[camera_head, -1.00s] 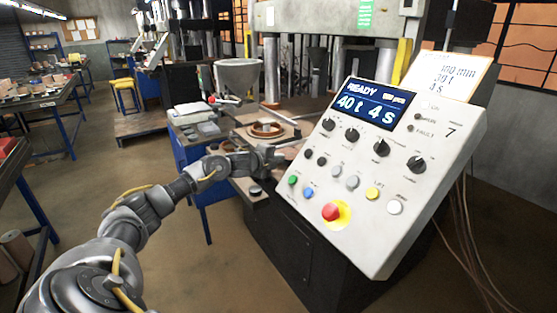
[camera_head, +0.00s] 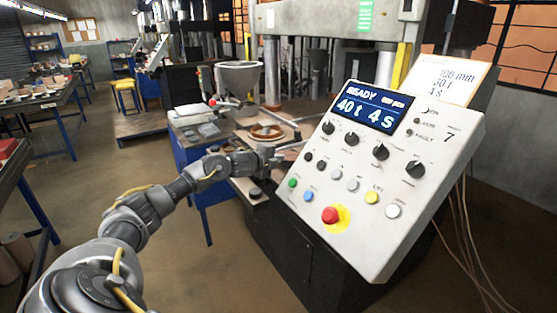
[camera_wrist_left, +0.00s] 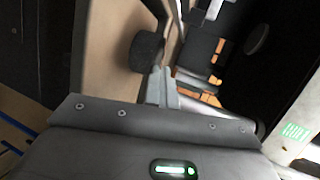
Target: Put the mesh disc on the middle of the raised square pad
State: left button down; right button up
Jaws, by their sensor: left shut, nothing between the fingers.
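My left gripper (camera_head: 284,151) is shut and empty. It is just left of the control panel, in front of the press bed. In the left wrist view its fingers (camera_wrist_left: 161,84) show together, with a dark round knob (camera_wrist_left: 147,51) beyond them. A brown round ring-shaped piece (camera_head: 266,131) lies on a flat plate on the press bed, behind the gripper. I cannot make out the mesh disc or the raised square pad for certain. My right gripper is not in view.
The tilted control panel (camera_head: 375,245) stands close to the right, with knobs, buttons and a lit screen. A grey hopper (camera_head: 238,76) stands behind the press bed. A blue cabinet (camera_head: 190,160) is left of the bed. Open floor lies at the left.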

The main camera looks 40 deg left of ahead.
pick_arm(q)
jog(key=shift+r+p, duration=2.1)
jog(key=shift+r, duration=0.6)
notch_tip(320, 180, down, 3)
jog(key=b, duration=0.3)
jog(key=shift+r, duration=0.15)
